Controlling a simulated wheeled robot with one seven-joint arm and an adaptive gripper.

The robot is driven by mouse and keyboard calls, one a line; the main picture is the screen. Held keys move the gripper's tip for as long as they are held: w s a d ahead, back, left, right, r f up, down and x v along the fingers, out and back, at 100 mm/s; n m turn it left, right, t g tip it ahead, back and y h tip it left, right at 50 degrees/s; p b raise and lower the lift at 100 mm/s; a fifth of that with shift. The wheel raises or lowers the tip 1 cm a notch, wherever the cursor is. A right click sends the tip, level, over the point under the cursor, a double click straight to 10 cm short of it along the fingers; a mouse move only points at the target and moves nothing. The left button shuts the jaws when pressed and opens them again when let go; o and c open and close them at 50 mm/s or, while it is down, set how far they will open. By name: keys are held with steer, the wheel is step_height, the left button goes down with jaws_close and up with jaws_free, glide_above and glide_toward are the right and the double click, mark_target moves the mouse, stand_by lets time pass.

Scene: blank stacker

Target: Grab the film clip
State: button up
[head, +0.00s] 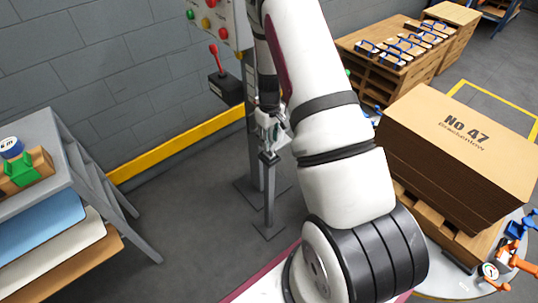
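My gripper (269,124) is small in the head view, at the far end of my white arm, just above the top of a thin grey post. Part of it is hidden behind my arm, so its fingers and any contact with the post are unclear. I cannot tell for sure which thing is the film clip. An orange clamp-like piece (499,272) and a blue one (515,232) are at the lower right, beside the stack and far from my gripper.
A cardboard-brown stack marked No 47 (462,135) stands on a pallet at the right. The grey table (38,130) is at the left. A red-handled lever box (222,85) and a button panel (218,18) are near my gripper. Floor is clear between table and post (268,200).

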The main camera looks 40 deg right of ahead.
mark_target(269, 153)
steer(key=shift+w+f, duration=0.15)
steer(key=shift+f, duration=2.6)
jaws_close()
